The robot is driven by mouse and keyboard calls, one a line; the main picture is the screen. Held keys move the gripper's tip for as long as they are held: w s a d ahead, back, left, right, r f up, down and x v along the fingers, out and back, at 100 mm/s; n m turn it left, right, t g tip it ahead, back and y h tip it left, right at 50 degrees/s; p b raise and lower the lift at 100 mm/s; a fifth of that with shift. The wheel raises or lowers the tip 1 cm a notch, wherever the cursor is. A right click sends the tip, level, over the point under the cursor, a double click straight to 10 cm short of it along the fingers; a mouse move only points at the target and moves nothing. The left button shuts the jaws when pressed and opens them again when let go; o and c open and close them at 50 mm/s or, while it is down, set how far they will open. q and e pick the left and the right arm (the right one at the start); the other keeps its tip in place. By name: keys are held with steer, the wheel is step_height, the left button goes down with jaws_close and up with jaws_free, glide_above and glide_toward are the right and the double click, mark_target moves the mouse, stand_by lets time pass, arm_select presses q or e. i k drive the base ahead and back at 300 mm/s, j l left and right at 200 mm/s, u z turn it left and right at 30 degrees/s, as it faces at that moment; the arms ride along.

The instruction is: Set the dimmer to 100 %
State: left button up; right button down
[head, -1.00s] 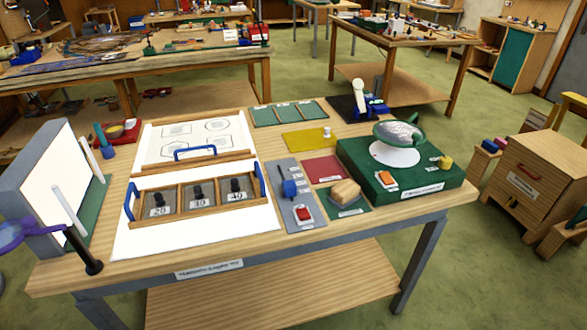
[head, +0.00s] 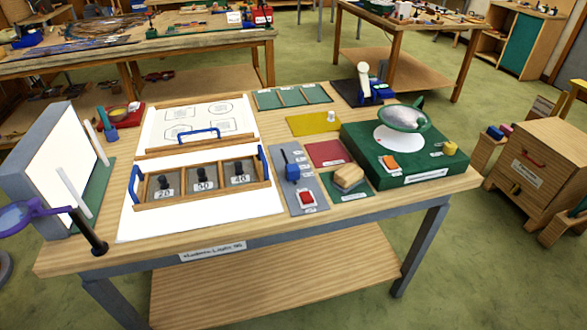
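A grey panel (head: 309,180) lies on the near table. It carries a blue slider knob (head: 292,172) with a stem above it, and small white labels run along its right side, too small to read. I take this knob to be the dimmer; it sits in the upper half of the panel. Neither of my grippers is in view, and nothing touches the knob.
A wooden tray (head: 203,204) with numbered compartments and blue handles is left of the panel. A sponge-like block (head: 348,176) on a green mat and a green box (head: 410,175) with a dish are right. A purple magnifier (head: 30,215) stands at the left edge.

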mark_target(292, 171)
steer(key=j+z, duration=0.2)
steer(key=z, duration=0.15)
steer(key=i+j+z, duration=0.1)
steer(key=j+z, duration=0.35)
steer(key=z, duration=0.25)
